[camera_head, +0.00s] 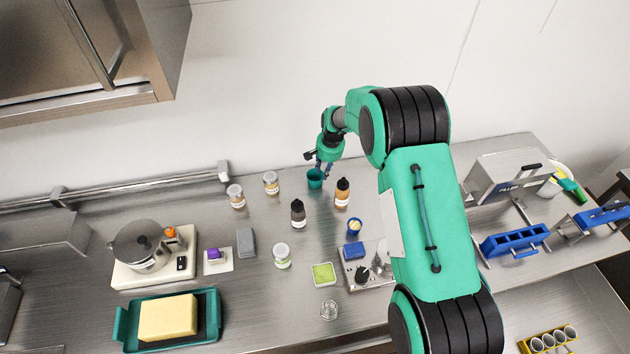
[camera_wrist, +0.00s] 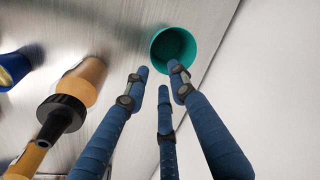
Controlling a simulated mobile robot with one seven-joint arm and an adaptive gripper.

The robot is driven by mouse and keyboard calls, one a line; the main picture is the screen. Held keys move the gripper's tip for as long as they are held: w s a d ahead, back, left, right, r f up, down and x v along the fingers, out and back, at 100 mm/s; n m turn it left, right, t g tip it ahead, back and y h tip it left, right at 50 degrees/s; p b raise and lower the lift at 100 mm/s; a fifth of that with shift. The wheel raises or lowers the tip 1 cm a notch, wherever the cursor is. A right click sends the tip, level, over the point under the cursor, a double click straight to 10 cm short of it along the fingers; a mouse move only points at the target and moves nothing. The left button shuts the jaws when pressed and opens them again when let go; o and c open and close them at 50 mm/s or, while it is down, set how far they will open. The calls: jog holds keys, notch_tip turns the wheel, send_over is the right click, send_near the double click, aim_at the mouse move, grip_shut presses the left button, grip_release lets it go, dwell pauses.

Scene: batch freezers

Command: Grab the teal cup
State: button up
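The teal cup (camera_head: 315,179) stands upright on the steel counter near the wall in the head view. In the wrist view the teal cup (camera_wrist: 173,50) shows its open mouth, just beyond my fingertips. My gripper (camera_head: 323,166) is right above the cup in the head view. In the wrist view my gripper (camera_wrist: 160,80) has its blue fingers spread apart with nothing between them. One fingertip overlaps the cup's lower rim in the picture; I cannot tell whether it touches.
An amber bottle with a black cap (camera_head: 342,192) stands just right of the cup, and a dark bottle (camera_head: 298,213) stands in front. The wall (camera_wrist: 270,90) is close behind the cup.

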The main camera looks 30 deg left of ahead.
jog(key=shift+f, duration=0.15)
jog(key=shift+s+a+f+p, duration=0.15)
jog(key=shift+f+p, duration=0.3)
jog(key=shift+f, duration=0.9)
jog(key=shift+a+f, duration=0.15)
jog(key=shift+f, duration=1)
grip_shut()
